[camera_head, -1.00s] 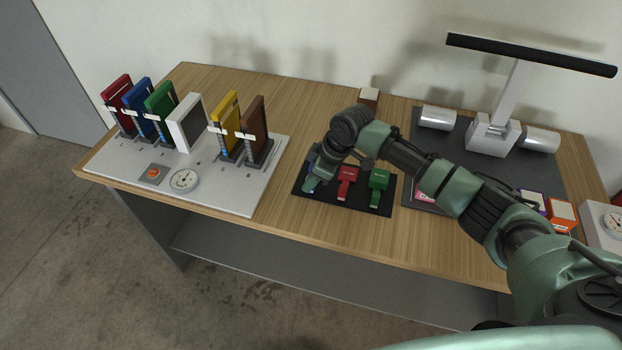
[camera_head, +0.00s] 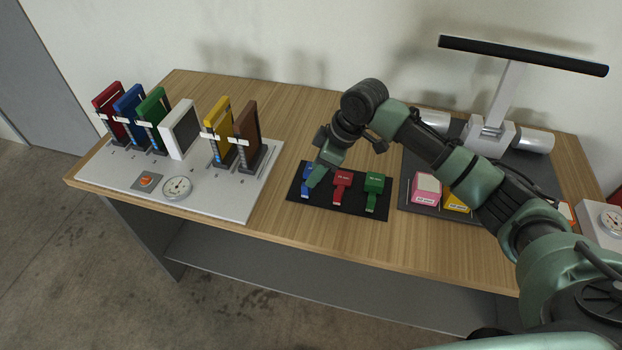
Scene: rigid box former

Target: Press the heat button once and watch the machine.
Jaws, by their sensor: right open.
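A red-orange round button (camera_head: 146,181) sits on a small grey square plate at the front of the white machine base (camera_head: 215,205), on the left of the table. It is the only button I see there; its lettering is too small to read. A round dial gauge (camera_head: 177,187) is just right of it; I cannot read its value. Several coloured panels, such as the white one (camera_head: 180,130), stand upright in holders on the base. My right gripper (camera_head: 315,180) is open and points down at the black mat, beside the blue tool, well right of the button.
A black mat (camera_head: 335,209) holds a blue tool (camera_head: 306,183), a red one (camera_head: 342,180) and a green one (camera_head: 373,185). A dark grey mat at right carries pink (camera_head: 426,189) and yellow boxes and a white stand (camera_head: 490,136) with a black bar.

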